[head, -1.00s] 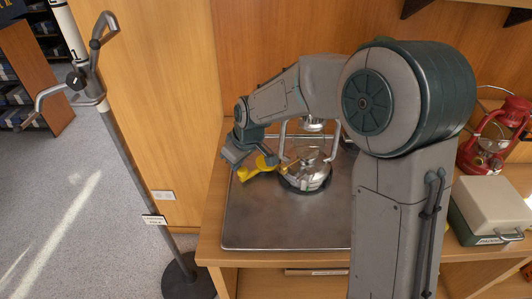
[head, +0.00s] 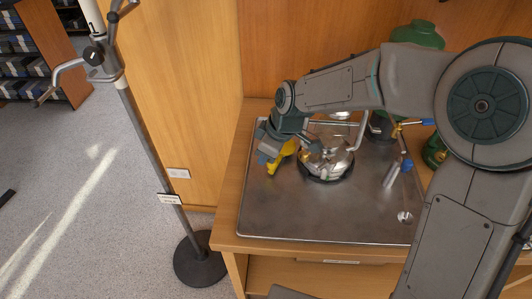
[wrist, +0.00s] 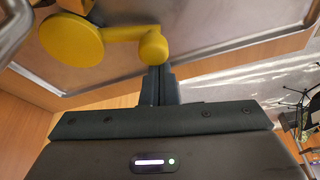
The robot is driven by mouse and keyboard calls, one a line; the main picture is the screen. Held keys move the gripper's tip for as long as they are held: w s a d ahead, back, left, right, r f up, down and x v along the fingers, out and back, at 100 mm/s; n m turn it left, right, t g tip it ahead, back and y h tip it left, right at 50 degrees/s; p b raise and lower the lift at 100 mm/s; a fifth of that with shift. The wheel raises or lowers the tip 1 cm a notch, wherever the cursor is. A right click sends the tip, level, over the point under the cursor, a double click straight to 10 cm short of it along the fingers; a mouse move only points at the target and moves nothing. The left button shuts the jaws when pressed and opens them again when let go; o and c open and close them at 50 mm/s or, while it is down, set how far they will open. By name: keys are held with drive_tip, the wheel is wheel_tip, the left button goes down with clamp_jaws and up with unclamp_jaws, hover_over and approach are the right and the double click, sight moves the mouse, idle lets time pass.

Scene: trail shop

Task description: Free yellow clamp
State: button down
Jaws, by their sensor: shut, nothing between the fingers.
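The yellow clamp (head: 284,155) shows at the left of a round silver metal vessel (head: 327,165) on the metal tray (head: 310,222). In the wrist view the clamp (wrist: 72,40) has a broad round end at the left and a short arm leading to a small round knob. My gripper (wrist: 158,72) is shut and empty, its fingertips right at the knob; I cannot tell whether they touch it. In the head view my gripper (head: 268,155) is just left of the clamp and partly covers it. How the clamp is fastened is hidden.
A metal stand (head: 150,140) with a round black base rises left of the wooden counter. A small silver cylinder (head: 390,178), a blue knob (head: 407,165) and a green container (head: 418,36) are at the right. The tray's front is clear.

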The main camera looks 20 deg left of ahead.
idle(0.4)
drive_tip(key=shift+a, duration=0.3)
drive_tip(key=a, duration=0.2)
drive_tip(key=shift+s+a+b, duration=0.15)
drive_tip(key=shift+a+b, duration=0.15)
drive_tip(key=shift+a, duration=0.05)
drive_tip(key=shift+a+r, duration=0.25)
drive_tip(key=shift+r, duration=0.5)
drive_tip(key=v, duration=0.8)
drive_tip(key=shift+d+r, duration=0.25)
drive_tip(key=shift+r, duration=0.05)
